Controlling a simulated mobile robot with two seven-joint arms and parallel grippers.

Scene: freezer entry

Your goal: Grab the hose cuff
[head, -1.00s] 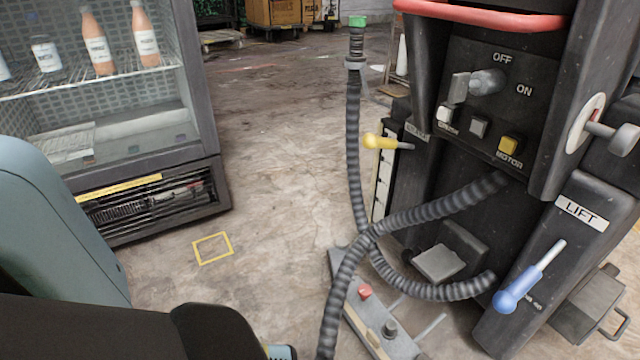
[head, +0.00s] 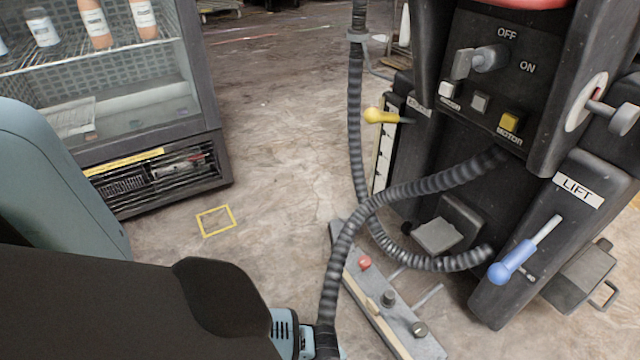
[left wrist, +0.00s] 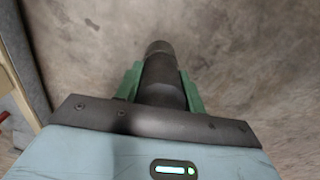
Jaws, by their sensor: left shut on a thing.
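A ribbed dark grey hose (head: 345,245) comes out of the machine's front and curves down to the bottom edge of the head view. Its end carries a dark cuff (head: 326,341), partly cut off by the frame. My left gripper (left wrist: 160,82) is shut on the cuff, with its green fingers on either side. In the left wrist view the cuff (left wrist: 160,70) is a dark cylinder pointing away over the floor. The blue-grey gripper body also shows beside the cuff in the head view. My right gripper is in neither view.
The black machine (head: 470,130) stands at right with a yellow lever (head: 374,115) and blue lever (head: 502,273). A second hose (head: 355,110) hangs at its left. A grey floor plate with knobs (head: 388,298) lies close by. A bottle cooler (head: 205,100) stands left. Floor between is open.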

